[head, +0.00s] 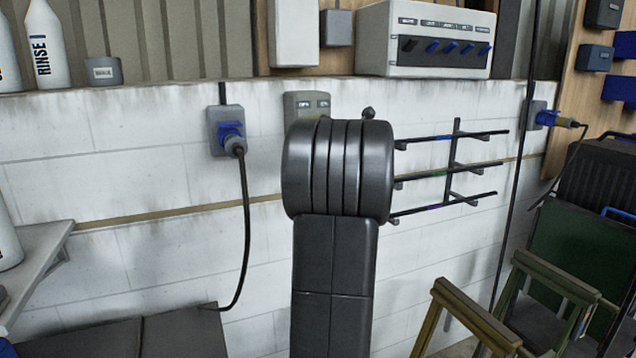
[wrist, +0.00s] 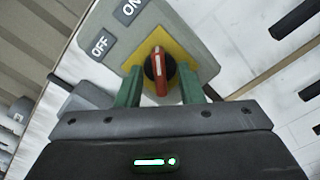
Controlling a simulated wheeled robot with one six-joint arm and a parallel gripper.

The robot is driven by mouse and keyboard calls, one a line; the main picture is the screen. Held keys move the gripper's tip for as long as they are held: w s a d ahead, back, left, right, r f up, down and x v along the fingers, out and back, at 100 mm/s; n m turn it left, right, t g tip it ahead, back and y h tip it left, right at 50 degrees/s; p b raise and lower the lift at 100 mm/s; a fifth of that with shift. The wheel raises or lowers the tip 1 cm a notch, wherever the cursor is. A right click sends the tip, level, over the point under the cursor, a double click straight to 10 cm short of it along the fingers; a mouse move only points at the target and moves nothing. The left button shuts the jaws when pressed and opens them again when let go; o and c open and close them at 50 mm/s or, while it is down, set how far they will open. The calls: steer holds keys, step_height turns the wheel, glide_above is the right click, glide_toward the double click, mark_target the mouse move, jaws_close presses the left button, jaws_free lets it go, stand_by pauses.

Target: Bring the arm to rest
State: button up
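My gripper (wrist: 164,85) shows in the wrist view with its two green fingers apart. A rotary switch with a red handle and black base (wrist: 160,70) sits on a yellow plate (wrist: 187,46) between and just beyond the fingertips. I see gaps between the fingers and the knob. The grey switch box (wrist: 202,26) carries ON and OFF labels. The red handle stands upright in the wrist picture; I cannot tell which label it points to. In the head view my raised arm hides the gripper and the knob; the top of a grey box (head: 307,103) shows behind it.
A wall rack with dark bars (head: 450,170) stands right of my arm. A blue plug with a hanging cable (head: 232,137) is at left. A white panel with switches (head: 425,40) is above. Wooden trestles (head: 470,315) stand at lower right, a dark bench (head: 180,335) at lower left.

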steer(key=b+v, duration=0.3)
steer(key=v, duration=1)
steer(key=w+a+n, duration=0.3)
steer(key=w, duration=0.3)
steer(key=w+a+n, duration=0.2)
steer(key=w+n, duration=0.1)
steer(key=w, duration=0.3)
steer(key=shift+w+a+n, duration=0.3)
steer(key=shift+a+n, duration=0.1)
steer(key=shift+r, duration=0.1)
